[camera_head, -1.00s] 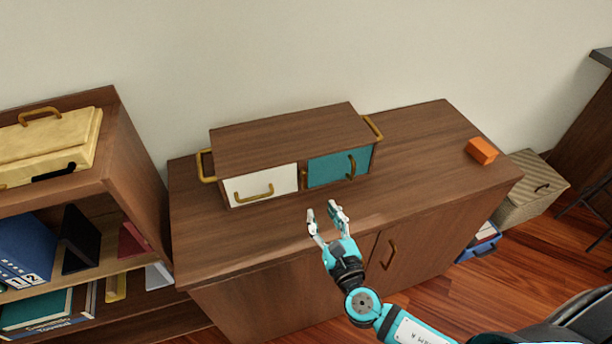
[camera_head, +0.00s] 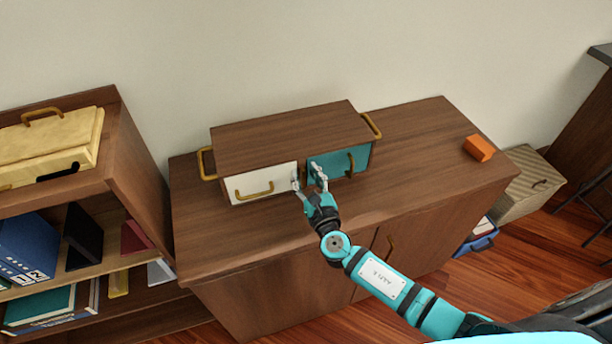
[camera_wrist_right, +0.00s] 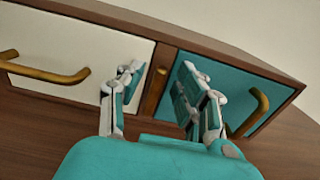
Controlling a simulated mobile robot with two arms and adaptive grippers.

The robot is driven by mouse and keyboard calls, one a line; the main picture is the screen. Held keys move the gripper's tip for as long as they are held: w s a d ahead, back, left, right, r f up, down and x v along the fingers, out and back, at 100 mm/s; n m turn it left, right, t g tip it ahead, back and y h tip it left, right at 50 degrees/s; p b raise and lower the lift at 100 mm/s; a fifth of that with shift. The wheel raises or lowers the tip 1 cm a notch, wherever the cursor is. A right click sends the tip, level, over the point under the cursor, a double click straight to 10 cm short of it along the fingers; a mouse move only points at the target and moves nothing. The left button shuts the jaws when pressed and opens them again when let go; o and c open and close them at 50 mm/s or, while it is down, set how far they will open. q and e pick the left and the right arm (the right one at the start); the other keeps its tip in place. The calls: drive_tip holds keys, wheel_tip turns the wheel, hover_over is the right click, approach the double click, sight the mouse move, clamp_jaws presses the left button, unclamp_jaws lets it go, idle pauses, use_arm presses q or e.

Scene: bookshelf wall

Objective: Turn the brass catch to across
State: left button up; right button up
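The brass catch (camera_wrist_right: 155,91) is a short bar on the divider between a white front and a teal front of the wooden box. In the right wrist view it stands roughly upright, lengthwise along the divider. My right gripper (camera_head: 307,175) is at the box front. In the right wrist view its two fingers (camera_wrist_right: 159,78) are open, one on each side of the catch, with visible gaps. In the head view the fingers mostly hide the catch. My left gripper is not in view.
The box (camera_head: 285,135) stands on a wooden cabinet (camera_head: 240,225). Its white front (camera_head: 245,182) and teal front (camera_head: 335,160) carry brass handles beside my fingers. An orange block (camera_head: 479,148) lies at the cabinet's right. A bookshelf (camera_head: 140,160) stands at left.

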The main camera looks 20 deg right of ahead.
clamp_jaws()
drive_tip(key=m+b, duration=0.3)
drive_tip(key=shift+d+f, duration=0.25)
drive_tip(key=shift+d, duration=0.15)
drive_tip(key=m+b, duration=0.2)
drive_tip(key=m, duration=0.1)
drive_tip(key=d+m+b, duration=0.1)
drive_tip(key=m, duration=0.1)
drive_tip(key=shift+f, duration=0.25)
drive_tip(key=m+b, duration=0.2)
drive_tip(key=m, duration=0.1)
drive_tip(key=f+m+b, duration=0.1)
drive_tip(key=m, duration=0.1)
drive_tip(key=shift+d, duration=0.35)
drive_tip(key=shift+d+f+m+b, duration=0.1)
drive_tip(key=shift+f+m+b, duration=0.2)
drive_tip(key=shift+m, duration=0.9)
drive_tip(key=shift+f+m+b, duration=0.1)
drive_tip(key=shift+m+b, duration=0.25)
drive_tip(key=shift+m, duration=0.85)
